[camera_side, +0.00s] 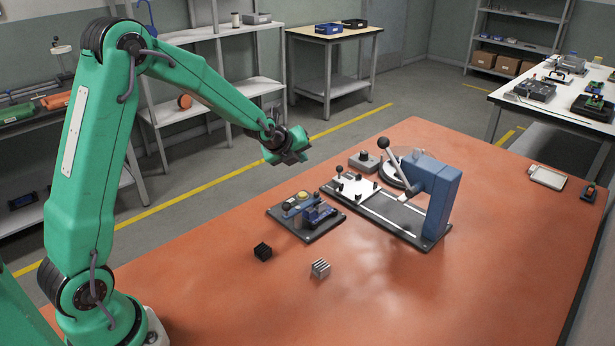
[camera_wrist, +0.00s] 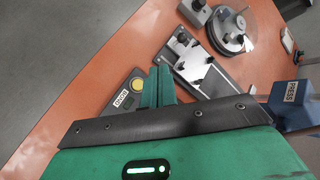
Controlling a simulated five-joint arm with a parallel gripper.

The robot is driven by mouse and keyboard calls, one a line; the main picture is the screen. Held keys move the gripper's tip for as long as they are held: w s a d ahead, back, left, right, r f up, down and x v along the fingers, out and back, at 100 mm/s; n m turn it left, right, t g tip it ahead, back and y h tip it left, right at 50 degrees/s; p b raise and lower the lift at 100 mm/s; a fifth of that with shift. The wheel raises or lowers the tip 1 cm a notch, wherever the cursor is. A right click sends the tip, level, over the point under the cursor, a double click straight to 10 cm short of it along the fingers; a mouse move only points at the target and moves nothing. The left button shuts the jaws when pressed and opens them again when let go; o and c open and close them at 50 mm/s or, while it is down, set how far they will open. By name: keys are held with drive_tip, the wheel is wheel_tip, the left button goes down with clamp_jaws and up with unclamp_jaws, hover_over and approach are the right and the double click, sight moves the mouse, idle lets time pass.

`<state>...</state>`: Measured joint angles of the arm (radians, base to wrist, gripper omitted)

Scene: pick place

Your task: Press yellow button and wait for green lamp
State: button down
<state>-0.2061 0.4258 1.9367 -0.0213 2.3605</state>
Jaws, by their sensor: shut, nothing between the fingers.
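The yellow button (camera_side: 303,195) sits on a small station with blue parts on a dark base plate (camera_side: 295,228), on the orange table. In the wrist view the yellow button (camera_wrist: 137,84) shows just left of my fingertips, on a grey housing with a white label (camera_wrist: 125,101). My gripper (camera_side: 297,157) is above and behind the station in the side view, apart from the button. In the wrist view my gripper (camera_wrist: 161,75) has its green fingers together with nothing between them. I cannot make out a lit green lamp on the station.
A blue press (camera_side: 436,195) with a lever stands right of the station. A grey box with a black knob (camera_side: 364,160) is behind it. A black cube (camera_side: 263,251) and a striped grey block (camera_side: 320,268) lie in front. The front right of the table is clear.

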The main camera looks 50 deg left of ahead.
sight(300, 196)
drive_tip(key=shift+f, duration=0.1)
drive_tip(key=shift+f, duration=4.3)
drive_tip(key=shift+f, duration=0.85)
drive_tip(key=shift+r, duration=0.85)
drive_tip(key=shift+r, duration=0.1)
drive_tip(key=shift+r, duration=2.4)
drive_tip(key=shift+r, duration=0.1)
